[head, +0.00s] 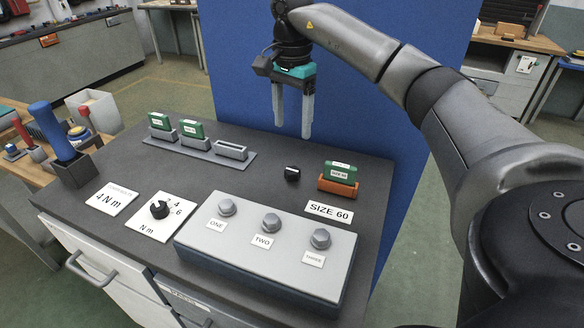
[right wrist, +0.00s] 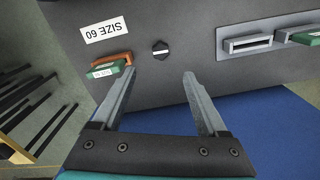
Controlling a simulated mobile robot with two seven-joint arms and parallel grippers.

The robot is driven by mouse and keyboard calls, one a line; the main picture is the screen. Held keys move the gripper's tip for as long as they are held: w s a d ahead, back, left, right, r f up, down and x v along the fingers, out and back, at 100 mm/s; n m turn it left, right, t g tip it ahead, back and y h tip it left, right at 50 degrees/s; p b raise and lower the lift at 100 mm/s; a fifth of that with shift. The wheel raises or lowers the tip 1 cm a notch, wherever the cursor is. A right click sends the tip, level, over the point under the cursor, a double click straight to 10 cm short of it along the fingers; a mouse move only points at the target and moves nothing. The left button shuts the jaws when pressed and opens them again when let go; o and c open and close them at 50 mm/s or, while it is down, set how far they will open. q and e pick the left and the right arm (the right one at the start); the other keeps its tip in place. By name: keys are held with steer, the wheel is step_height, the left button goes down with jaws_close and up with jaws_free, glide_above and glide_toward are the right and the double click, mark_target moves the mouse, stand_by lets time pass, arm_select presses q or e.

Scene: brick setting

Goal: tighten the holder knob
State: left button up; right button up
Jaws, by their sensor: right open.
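The holder knob is a small black knob (head: 292,173) with a white line on top, on the dark bench top beside the orange holder (head: 337,186). A green block (head: 341,172) sits in that holder. My right gripper (head: 292,128) is open and empty, fingers pointing down, above and behind the knob. In the right wrist view the knob (right wrist: 160,49) lies beyond the gap between the fingertips (right wrist: 160,74), not between them; its line runs roughly across the picture. The orange holder (right wrist: 112,60) is to its left there. My left gripper is not in view.
A grey box with several hex bolts (head: 260,243) stands at the front. A dial (head: 159,209) on a white card is left of it. A grey rack (head: 205,152) holds two green blocks, with one empty slot. A blue-handled tool (head: 53,132) stands at the left. Bench around the knob is clear.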

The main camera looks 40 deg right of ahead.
mark_target(292, 170)
step_height(292, 170, down, 13)
steer(key=shift+w+d+r+b, duration=0.1)
steer(key=shift+r+b, duration=0.1)
steer(key=shift+b, duration=0.1)
jaws_close()
stand_by(0.6)
